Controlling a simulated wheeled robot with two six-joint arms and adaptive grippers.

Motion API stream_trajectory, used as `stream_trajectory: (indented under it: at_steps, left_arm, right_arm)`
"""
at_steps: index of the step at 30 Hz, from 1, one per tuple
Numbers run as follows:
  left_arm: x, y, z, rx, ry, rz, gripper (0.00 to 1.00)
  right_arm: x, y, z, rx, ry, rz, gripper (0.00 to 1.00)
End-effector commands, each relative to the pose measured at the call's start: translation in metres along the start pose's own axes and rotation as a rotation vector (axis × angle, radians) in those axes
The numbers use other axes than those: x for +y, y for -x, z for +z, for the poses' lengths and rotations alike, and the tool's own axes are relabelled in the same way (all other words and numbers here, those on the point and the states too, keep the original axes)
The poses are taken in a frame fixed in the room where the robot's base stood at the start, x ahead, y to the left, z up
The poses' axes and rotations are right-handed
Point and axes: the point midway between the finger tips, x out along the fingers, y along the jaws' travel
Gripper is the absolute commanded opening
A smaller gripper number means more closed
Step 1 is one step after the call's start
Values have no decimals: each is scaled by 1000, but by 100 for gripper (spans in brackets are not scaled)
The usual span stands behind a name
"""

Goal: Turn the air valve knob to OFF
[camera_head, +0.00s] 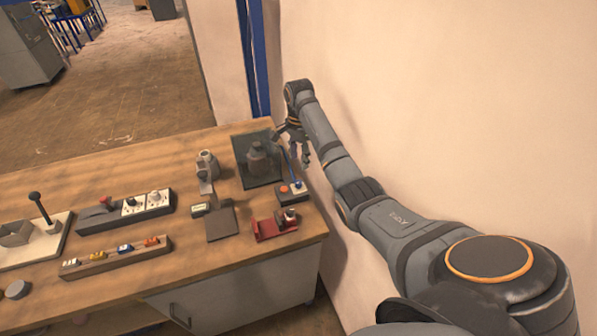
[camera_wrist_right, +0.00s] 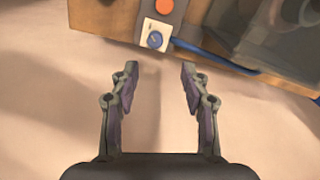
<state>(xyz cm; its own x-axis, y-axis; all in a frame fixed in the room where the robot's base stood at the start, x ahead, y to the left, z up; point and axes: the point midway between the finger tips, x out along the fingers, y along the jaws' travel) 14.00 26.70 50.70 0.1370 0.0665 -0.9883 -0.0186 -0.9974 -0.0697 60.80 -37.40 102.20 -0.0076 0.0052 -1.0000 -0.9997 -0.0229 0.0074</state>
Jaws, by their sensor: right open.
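In the head view the same knob (camera_head: 298,185) shows on a small dark control box (camera_head: 291,195) near the right edge of the table. Its exact setting is too small to read. My right gripper (camera_head: 292,152) hangs by the wall beyond the box. In the wrist view the right gripper (camera_wrist_right: 160,75) is open and empty, with the knob just past its fingertips and apart from them. My left gripper is out of view.
A glass vacuum chamber (camera_head: 257,160) stands beside the box, with a blue hose (camera_wrist_right: 203,53) running along it. A red clamp-like fixture (camera_head: 272,229) is nearer. The cream wall (camera_head: 430,90) is close on the right. Switch strips (camera_head: 128,210) lie to the left on the wooden table (camera_head: 95,165).

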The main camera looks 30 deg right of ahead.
Motion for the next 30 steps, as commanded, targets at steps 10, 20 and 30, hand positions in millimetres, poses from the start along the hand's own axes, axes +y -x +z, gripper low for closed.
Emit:
stream_trajectory:
  at_steps: [10,20,30]
  left_arm:
    - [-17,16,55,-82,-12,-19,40]
    - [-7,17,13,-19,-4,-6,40]
    - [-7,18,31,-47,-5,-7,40]
  right_arm:
    - [2,-51,0,-1,2,5,46]
    - [1,-101,0,0,3,1,46]
    - [0,-105,0,1,3,0,42]
